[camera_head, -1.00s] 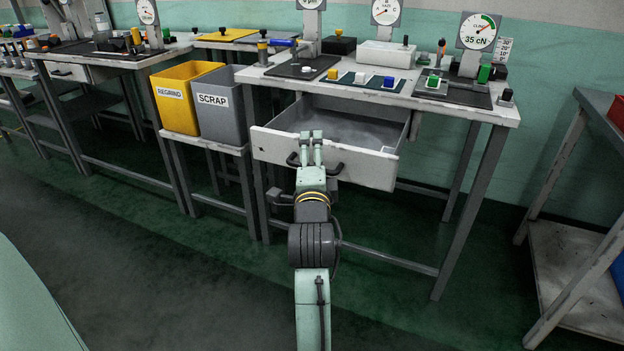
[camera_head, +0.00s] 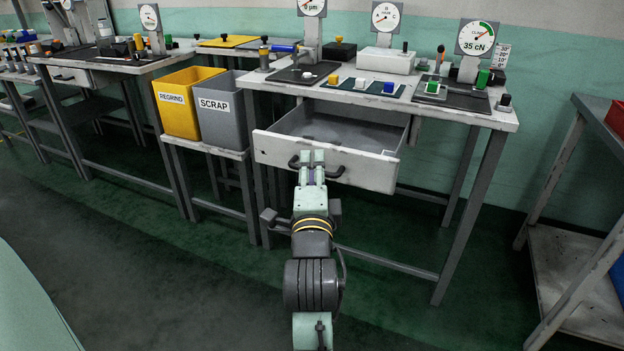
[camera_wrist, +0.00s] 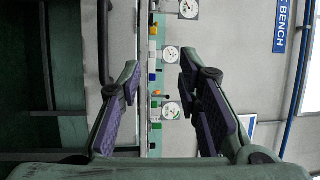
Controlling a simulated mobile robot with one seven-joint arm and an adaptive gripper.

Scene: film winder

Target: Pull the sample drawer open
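The sample drawer (camera_head: 362,166) is under the middle bench in the head view. It stands well open, its white front out from the bench and its grey inside (camera_head: 345,129) showing, apparently empty. Its dark bar handle (camera_head: 338,171) shows at both sides of my fingers; its middle is hidden behind them. My gripper (camera_head: 312,158) is in front of the handle. In the wrist view my gripper (camera_wrist: 160,72) has its purple-padded fingers spread apart, with nothing seen held between them. Whether the fingers touch the handle I cannot tell.
The bench top (camera_head: 450,113) above the drawer carries gauges, a white box (camera_head: 386,60) and small coloured blocks. The yellow regrind bin (camera_head: 178,115) and grey scrap bin (camera_head: 220,125) stand left of the drawer. A side table (camera_head: 590,115) stands at right. Floor in front is clear.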

